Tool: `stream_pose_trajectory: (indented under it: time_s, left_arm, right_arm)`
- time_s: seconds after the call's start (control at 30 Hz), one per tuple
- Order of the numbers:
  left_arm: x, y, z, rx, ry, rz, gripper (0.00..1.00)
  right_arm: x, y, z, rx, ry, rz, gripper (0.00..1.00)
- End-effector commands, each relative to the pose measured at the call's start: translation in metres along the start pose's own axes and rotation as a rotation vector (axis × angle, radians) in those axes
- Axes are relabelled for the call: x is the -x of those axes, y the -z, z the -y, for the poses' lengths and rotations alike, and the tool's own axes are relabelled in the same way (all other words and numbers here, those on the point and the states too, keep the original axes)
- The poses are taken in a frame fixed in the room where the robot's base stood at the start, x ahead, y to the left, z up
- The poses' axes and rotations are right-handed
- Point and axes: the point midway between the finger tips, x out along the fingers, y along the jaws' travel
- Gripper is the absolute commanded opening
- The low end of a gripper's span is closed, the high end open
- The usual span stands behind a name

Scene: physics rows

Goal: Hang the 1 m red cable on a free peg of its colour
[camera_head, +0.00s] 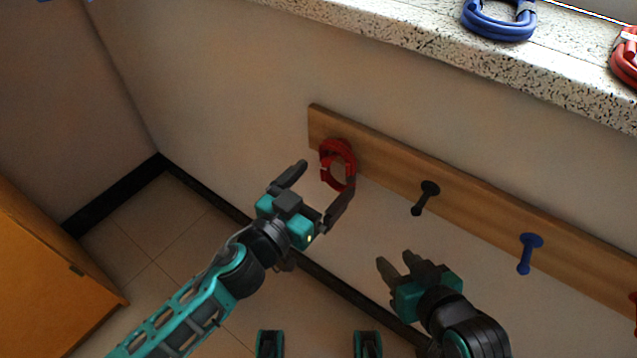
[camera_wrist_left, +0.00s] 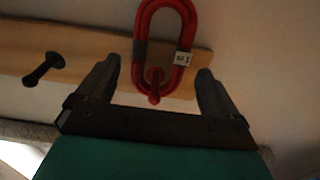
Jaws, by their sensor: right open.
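A coiled red cable (camera_head: 337,150) hangs at the left end of the wooden peg board. In the left wrist view the coil (camera_wrist_left: 190,18) shows a white tag that seems to read 1 m, and a red peg (camera_wrist_left: 155,88) sits inside one end of its loop. My left gripper (camera_head: 327,178) is open just in front of the coil, its fingers spread to either side and apart from it. My right gripper (camera_head: 395,260) is open and empty, below the board. Another red peg (camera_head: 634,300) is cut off at the right edge.
The wooden board (camera_head: 470,217) also bears an empty black peg (camera_head: 425,197) and an empty blue peg (camera_head: 527,252). A speckled sill (camera_head: 420,40) above holds a blue coil (camera_head: 497,25) and another red coil (camera_head: 625,65). An orange-brown cabinet (camera_head: 50,275) stands at left.

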Motion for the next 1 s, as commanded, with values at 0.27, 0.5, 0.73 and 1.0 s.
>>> stream_pose_trajectory:
  time_s: [0.27, 0.5, 0.73, 1.0]
  left_arm:
    - [0.001, -0.001, 0.000, 0.000, 0.000, 0.001, 1.00]
    - [0.021, -0.001, 0.000, 0.003, 0.001, 0.003, 1.00]
    - [0.063, -0.001, 0.000, 0.004, 0.002, 0.004, 1.00]
    - [0.108, 0.000, 0.000, 0.002, 0.001, 0.003, 1.00]
  right_arm:
    - [0.000, 0.000, 0.000, 0.000, 0.000, 0.000, 0.43]
    - [0.001, 0.002, 0.000, 0.000, -0.001, -0.002, 0.43]
    - [0.002, 0.004, -0.001, 0.000, -0.004, -0.003, 0.43]
    - [0.003, 0.003, -0.003, 0.000, -0.008, 0.001, 0.43]
